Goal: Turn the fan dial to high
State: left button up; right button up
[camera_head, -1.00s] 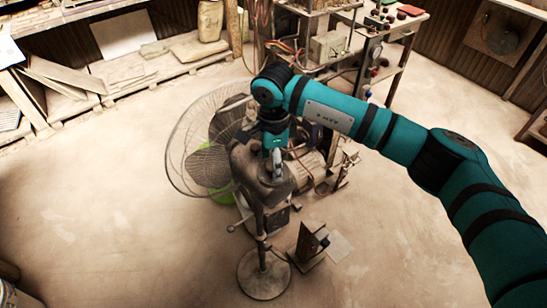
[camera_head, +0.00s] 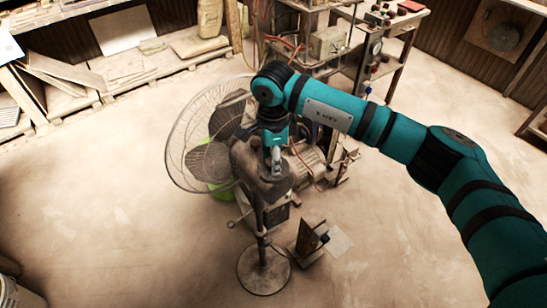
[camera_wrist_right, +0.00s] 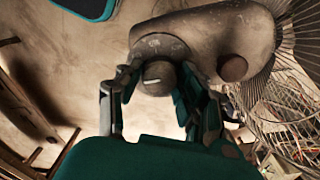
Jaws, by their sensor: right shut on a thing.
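The pedestal fan stands in the middle of the head view, its wire cage (camera_head: 178,150) facing left and its round base (camera_head: 264,272) on the floor. My right gripper (camera_head: 275,172) points down onto the top of the fan's motor housing (camera_head: 248,165). In the right wrist view the dark round fan dial (camera_wrist_right: 158,78) has a pale pointer line and sits on a plate with faint marks. The right gripper's fingers (camera_wrist_right: 157,86) are closed on either side of the dial. The marks are too small to read. My left gripper is not in view.
A second knob (camera_wrist_right: 232,68) stands on the housing beside the dial. A machine with a motor (camera_head: 305,160) is close behind the fan. A small dark stand (camera_head: 308,240) is on the floor to its right. The floor at left is clear.

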jog(key=shift+f+m+b, duration=0.15)
jog(key=shift+m+b, duration=0.45)
jog(key=shift+b, duration=0.25)
jog(key=m+b, duration=1)
jog(key=m, duration=0.1)
jog(key=m+b, duration=0.2)
jog(key=m, duration=0.2)
jog(key=shift+b, duration=0.35)
jog(key=m+b, duration=0.2)
jog(key=m, duration=0.1)
jog(key=shift+m, duration=0.3)
jog(key=m+b, duration=0.2)
jog(key=m, duration=0.2)
jog(key=shift+m+b, duration=0.8)
jog(key=shift+m, duration=0.7)
jog(key=shift+r, duration=0.2)
